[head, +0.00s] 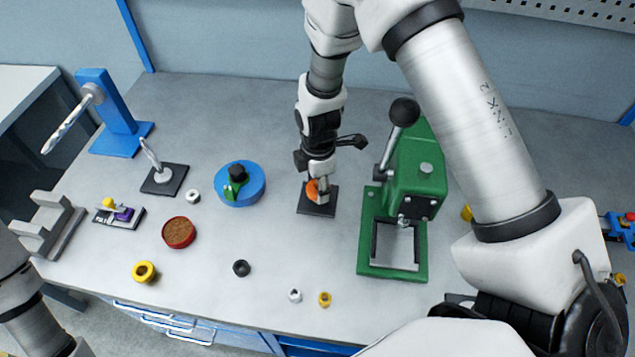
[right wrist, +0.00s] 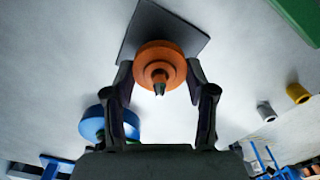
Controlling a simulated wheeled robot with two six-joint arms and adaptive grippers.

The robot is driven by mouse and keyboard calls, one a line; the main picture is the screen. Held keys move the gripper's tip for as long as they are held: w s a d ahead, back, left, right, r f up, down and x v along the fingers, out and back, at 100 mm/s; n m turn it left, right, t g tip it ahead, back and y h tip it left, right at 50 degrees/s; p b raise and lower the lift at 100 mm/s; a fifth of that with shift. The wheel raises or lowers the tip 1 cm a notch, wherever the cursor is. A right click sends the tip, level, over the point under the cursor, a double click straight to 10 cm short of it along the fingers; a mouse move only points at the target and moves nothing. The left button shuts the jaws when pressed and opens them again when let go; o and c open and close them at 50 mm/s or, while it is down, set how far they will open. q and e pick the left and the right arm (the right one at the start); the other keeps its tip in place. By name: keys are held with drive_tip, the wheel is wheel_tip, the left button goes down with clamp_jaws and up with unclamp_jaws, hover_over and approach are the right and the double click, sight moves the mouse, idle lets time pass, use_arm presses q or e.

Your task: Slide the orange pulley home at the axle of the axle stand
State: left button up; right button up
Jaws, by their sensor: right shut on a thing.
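The orange pulley (head: 313,190) is between the fingers of my right gripper (head: 317,180), which is shut on it. In the right wrist view the orange pulley (right wrist: 160,65) sits between the two fingertips (right wrist: 159,78), with a dark axle tip showing at its centre. The axle stand's dark square plate (head: 316,209) lies under it on the bench, and it also shows in the right wrist view (right wrist: 185,27). The gripper hides most of the axle, and I cannot tell how far down it the pulley sits. My left gripper is out of view.
A green press (head: 409,190) with a lever stands close to the right. A blue round fixture (head: 238,185) is to the left. Further left are a plate with a tilted peg (head: 165,179), a blue stand (head: 112,118) and a red dish (head: 178,232). Small rings lie in front.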

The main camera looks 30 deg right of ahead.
drive_tip(key=shift+f+b, duration=0.35)
drive_tip(key=shift+f, duration=0.15)
drive_tip(key=o, duration=1.4)
drive_tip(key=shift+r, duration=0.1)
wheel_tip(320, 180, up, 12)
drive_tip(key=shift+f, duration=0.1)
